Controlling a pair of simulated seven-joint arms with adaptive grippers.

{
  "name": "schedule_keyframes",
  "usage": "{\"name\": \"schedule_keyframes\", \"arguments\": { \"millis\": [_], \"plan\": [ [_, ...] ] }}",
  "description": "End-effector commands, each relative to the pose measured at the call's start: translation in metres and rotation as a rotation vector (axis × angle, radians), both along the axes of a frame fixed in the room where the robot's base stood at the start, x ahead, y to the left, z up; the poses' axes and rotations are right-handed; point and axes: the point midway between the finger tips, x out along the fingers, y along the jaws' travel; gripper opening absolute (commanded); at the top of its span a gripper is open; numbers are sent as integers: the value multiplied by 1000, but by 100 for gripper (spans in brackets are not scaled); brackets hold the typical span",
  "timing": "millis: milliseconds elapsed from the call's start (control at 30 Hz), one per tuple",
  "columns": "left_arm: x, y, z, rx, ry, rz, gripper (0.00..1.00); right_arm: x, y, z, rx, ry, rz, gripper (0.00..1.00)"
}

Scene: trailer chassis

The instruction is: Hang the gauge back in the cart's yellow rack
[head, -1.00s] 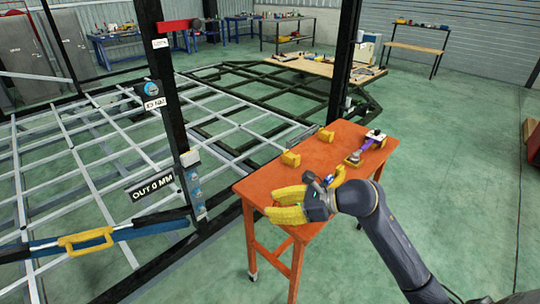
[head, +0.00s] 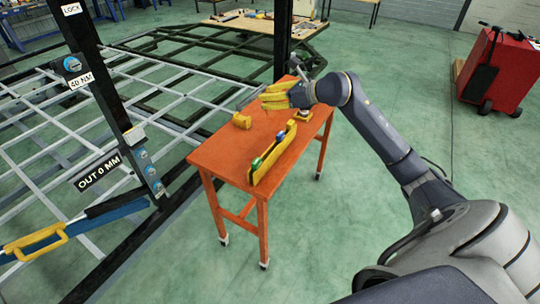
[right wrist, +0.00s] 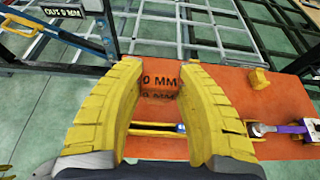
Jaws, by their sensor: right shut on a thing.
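The yellow rack (head: 275,157) is a long narrow holder on the orange cart (head: 222,150), with a blue and a green item in it. In the right wrist view the rack (right wrist: 150,131) shows below and between my fingers. My right gripper (head: 262,99) is over the cart's far part, beyond the rack. My left gripper is not in view.
A yellow block (head: 242,121) stands on the cart's left edge. A purple-handled tool (right wrist: 290,128) lies right of the rack in the wrist view. A dark post (head: 105,95) and the chassis frame (head: 55,110) stand left of the cart. A red cabinet (head: 497,70) is far right.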

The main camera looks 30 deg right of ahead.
Motion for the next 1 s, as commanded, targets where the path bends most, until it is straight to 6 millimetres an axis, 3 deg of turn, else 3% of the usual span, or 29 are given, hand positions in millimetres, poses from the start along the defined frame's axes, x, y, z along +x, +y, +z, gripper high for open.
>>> {"name": "schedule_keyframes", "arguments": {
  "millis": [600,800,1000],
  "plan": [
    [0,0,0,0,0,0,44,0,0,-126,2,4,-6,8],
    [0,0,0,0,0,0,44,0,1,-148,1,3,-4,8],
    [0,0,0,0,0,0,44,0,1,-156,0,1,-4,8]
  ]
}}
